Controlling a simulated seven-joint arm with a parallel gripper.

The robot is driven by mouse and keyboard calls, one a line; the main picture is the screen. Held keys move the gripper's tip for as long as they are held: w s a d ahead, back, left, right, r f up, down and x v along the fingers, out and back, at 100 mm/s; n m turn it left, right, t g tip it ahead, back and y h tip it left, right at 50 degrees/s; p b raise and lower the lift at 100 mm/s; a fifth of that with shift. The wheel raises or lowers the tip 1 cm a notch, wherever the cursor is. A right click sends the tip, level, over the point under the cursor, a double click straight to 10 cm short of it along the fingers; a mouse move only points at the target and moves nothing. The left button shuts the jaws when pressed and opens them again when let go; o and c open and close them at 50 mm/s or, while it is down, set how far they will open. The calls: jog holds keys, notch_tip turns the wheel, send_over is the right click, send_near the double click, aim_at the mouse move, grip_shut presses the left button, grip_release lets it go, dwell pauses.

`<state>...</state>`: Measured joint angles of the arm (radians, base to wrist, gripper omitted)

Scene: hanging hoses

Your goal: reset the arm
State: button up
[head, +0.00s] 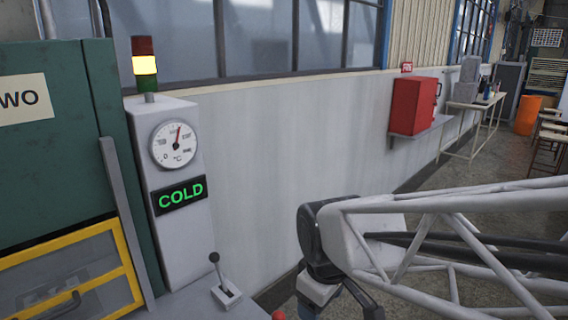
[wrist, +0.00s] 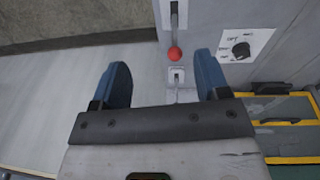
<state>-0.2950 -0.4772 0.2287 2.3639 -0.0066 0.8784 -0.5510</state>
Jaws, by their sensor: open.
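My gripper (wrist: 162,78) shows in the wrist view with its two blue fingers spread apart and nothing held between them. A red ball knob (wrist: 174,54) on a short grey lever is seen between and beyond the fingertips, with no visible contact. In the head view my white truss arm reaches in from the right; its dark wrist joint is right of the machine, and the fingertips cannot be made out. A red ball (head: 278,315) is cut off at the bottom edge there.
A green machine (head: 50,150) with a yellow-framed door (head: 125,265) stands at left. Its grey column has a dial (head: 175,144), a green COLD sign (head: 180,195), a lit yellow stack lamp (head: 144,65) and a black-knobbed lever (head: 222,280). A rotary switch (wrist: 241,50) is near the red knob.

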jog(key=s+d+r+m+t, duration=0.1)
jog(key=s+d+r+m, duration=0.2)
jog(key=s+d+m, duration=0.5)
jog(key=shift+d+m+h, duration=0.3)
jog(key=shift+d+m, duration=0.7)
jog(key=shift+d, duration=0.9)
